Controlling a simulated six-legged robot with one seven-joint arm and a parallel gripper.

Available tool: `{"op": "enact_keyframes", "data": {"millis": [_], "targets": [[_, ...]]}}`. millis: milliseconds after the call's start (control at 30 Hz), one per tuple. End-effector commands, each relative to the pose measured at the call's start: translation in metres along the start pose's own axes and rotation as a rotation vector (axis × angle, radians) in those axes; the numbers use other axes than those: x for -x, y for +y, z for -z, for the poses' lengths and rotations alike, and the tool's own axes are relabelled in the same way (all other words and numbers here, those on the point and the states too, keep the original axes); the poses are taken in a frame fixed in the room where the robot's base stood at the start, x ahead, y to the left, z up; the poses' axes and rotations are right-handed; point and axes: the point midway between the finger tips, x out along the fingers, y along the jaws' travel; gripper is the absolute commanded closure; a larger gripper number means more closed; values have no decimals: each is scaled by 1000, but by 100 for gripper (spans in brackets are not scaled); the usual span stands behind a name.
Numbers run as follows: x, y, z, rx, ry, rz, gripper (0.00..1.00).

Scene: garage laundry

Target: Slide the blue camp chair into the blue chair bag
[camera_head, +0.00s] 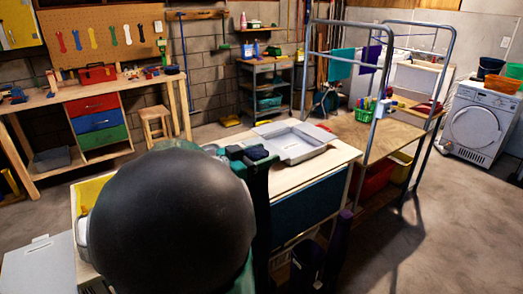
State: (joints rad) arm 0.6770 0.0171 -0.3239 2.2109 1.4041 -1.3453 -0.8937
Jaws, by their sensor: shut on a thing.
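A large black rounded part of my arm fills the lower left middle and hides much behind it. My gripper (245,155) shows just past it as dark green parts, partly hidden. It is shut on the top of a long, dark, upright bundle (262,205), which looks like the folded blue camp chair; its colour is hard to tell in shadow. Right of it, low by the bench front, stand a dark open-topped container (306,262) and a tall dark purple-blue bundle (338,240). I cannot tell for certain which is the blue chair bag.
A wooden-topped bench (325,160) bears a grey tray (292,143). A metal-framed rack (395,135) with a wooden shelf stands to its right. A white washer (480,125) is at far right. A workbench (95,90) is at back left. Floor at right is clear.

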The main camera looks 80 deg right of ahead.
Motion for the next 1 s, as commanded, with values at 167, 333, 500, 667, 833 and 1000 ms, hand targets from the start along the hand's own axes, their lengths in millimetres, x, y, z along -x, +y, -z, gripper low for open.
{"op": "enact_keyframes", "data": {"millis": [167, 333, 500, 667, 833, 1000], "targets": [[0, 0, -10, 0, 3, -1, 100], [0, 0, -19, -1, 3, -1, 100], [-1, 0, -30, 0, 3, -1, 100], [-1, 0, -39, 0, 3, -1, 100], [-1, 0, -49, 0, 4, -1, 100], [-1, 0, -60, 1, 4, -1, 100]]}}
